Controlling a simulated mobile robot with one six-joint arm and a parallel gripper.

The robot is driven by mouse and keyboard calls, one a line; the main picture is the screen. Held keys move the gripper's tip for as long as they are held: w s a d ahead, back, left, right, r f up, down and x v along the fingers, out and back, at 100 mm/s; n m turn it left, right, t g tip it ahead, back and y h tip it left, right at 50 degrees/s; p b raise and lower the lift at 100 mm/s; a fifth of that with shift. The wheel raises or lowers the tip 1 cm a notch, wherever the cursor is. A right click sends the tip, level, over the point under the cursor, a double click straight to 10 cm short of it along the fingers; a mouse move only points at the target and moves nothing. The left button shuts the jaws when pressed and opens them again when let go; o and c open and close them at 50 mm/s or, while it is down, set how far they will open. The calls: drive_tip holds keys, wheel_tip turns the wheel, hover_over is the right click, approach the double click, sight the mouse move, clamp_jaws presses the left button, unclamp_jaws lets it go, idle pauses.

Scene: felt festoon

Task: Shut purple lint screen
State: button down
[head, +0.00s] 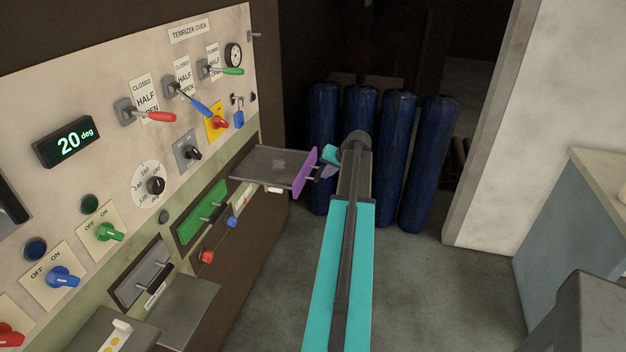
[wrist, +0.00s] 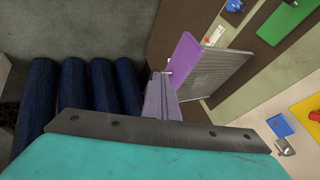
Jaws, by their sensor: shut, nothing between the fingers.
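The purple lint screen (head: 304,172) is pulled out from the oven panel. Its purple front plate faces right, and its grey mesh tray (head: 270,164) runs back to the panel. My gripper (head: 328,172) is shut and empty at the outer side of the purple front, by its small handle. In the wrist view the purple front (wrist: 183,53) and the mesh (wrist: 218,74) stand just beyond my gripper's fingertips (wrist: 165,78). The fingertips look close to the handle; I cannot tell whether they touch it.
Several blue cylinders (head: 408,165) stand behind my arm. A green drawer front (head: 202,212) is flush in the panel, left of the screen. Levers, knobs and a display (head: 68,142) cover the panel. A grey-blue cabinet (head: 570,235) is at right. The floor between is clear.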

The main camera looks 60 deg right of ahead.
drive_tip(key=shift+f, duration=0.1)
drive_tip(key=p, duration=0.3)
approach(303, 185)
wheel_tip(303, 185, down, 3)
drive_tip(key=s+d, duration=0.2)
drive_tip(key=shift+w+a+f+p, duration=0.1)
drive_tip(key=shift+w+a+p, duration=0.15)
drive_tip(key=shift+w, duration=0.45)
drive_tip(key=shift+w+a+r+p, duration=0.1)
drive_tip(key=shift+w+a+p, duration=0.15)
drive_tip(key=shift+w, duration=0.45)
drive_tip(key=shift+w+a+f+p, duration=0.1)
drive_tip(key=shift+w+a+p, duration=0.15)
drive_tip(key=shift+w, duration=0.45)
drive_tip(key=shift+w, duration=0.1)
